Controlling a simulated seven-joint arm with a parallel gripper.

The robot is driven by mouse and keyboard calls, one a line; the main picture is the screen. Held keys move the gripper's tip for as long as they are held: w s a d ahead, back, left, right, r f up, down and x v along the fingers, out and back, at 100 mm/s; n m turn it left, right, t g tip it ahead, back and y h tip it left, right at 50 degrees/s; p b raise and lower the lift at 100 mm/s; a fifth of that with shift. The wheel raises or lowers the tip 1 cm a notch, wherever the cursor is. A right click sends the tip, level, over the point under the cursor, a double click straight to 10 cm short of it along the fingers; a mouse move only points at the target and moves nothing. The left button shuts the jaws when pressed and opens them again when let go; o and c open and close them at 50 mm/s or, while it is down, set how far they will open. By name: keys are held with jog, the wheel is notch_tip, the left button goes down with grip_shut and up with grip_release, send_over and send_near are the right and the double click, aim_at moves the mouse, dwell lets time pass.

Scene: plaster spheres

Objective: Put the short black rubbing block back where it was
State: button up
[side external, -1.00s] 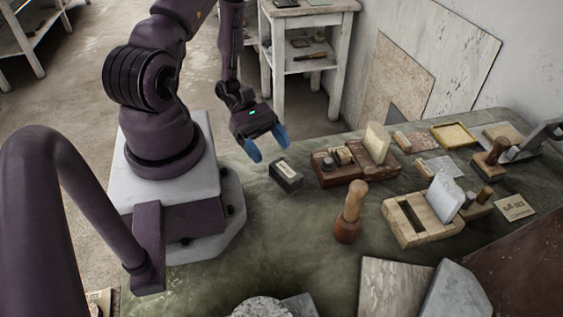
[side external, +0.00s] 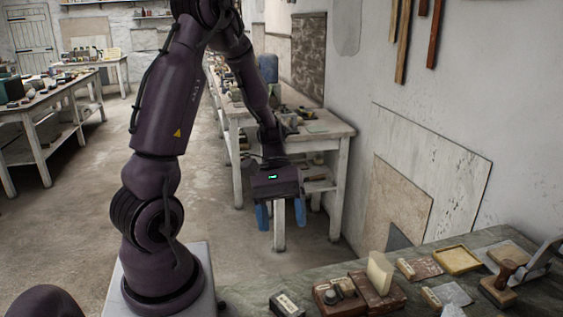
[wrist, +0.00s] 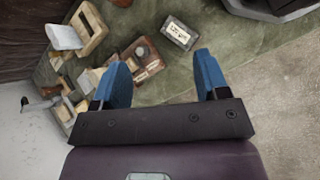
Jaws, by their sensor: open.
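A short black block (side external: 287,304) with a pale label lies on the green work table, at the bottom edge of the side external view. It also shows in the wrist view (wrist: 179,34), beyond and between my fingertips. My gripper (side external: 281,216) is open and empty, blue fingers pointing down, raised well above and apart from the block. Its fingers also show in the wrist view (wrist: 160,72). To the right of the block is a red-brown wooden holder (side external: 326,301) with small items in it.
A pale upright slab (side external: 380,272) stands in a brown block right of the holder. A yellow tray (side external: 458,261) and a wooden-handled stamp (side external: 503,279) lie farther right. A white side table (side external: 340,130) stands behind my gripper. Stone boards lean against the wall.

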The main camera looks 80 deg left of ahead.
jog(key=s+d+r+m+t+y, duration=0.1)
jog(key=d+r+m+t+y, duration=0.2)
jog(key=r+m, duration=0.3)
jog(key=s+d+r+m+t+y, duration=0.1)
jog(key=d+r+m+t+y, duration=0.2)
jog(key=r, duration=0.7)
jog(key=shift+s+d+r+m+y, duration=0.25)
jog(key=shift+d+m+y, duration=0.75)
jog(key=shift+d+m, duration=0.65)
